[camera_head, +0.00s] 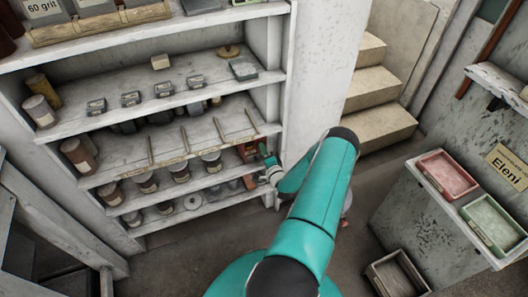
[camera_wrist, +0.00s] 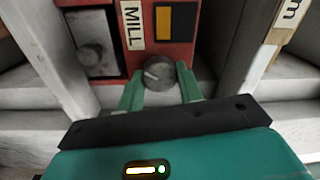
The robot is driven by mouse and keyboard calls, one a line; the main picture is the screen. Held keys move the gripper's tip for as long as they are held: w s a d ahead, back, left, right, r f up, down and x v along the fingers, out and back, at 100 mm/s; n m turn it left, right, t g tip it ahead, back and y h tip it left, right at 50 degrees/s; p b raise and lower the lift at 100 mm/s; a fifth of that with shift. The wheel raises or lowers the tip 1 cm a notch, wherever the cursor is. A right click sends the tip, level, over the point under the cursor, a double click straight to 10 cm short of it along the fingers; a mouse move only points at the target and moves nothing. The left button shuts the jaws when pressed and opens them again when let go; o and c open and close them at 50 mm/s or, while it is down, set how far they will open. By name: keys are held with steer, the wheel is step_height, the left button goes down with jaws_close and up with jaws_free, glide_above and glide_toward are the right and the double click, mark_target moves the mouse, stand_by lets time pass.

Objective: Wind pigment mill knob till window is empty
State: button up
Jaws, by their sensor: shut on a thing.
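The pigment mill (camera_wrist: 183,52) is a red box on a shelf, with a "MILL" label on its front. Its window (camera_wrist: 176,22) shows yellow-orange in the left part and dark in the right part. The round grey knob (camera_wrist: 158,72) with a pale mark sits below the window. My gripper (camera_wrist: 160,88) has its green fingers on both sides of this knob, shut on it. In the head view the mill (camera_head: 249,152) is small at the right end of a shelf, partly hidden by my gripper (camera_head: 266,160).
White shelf uprights (camera_wrist: 240,50) stand close on both sides. A side table with a red tray (camera_head: 447,174) and steps (camera_head: 375,90) are at right.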

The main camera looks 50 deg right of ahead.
steer(key=shift+m, duration=3.8)
steer(key=o, duration=1)
steer(key=v, duration=1.4)
steer(key=shift+w+a, duration=0.1)
steer(key=shift+w, duration=0.05)
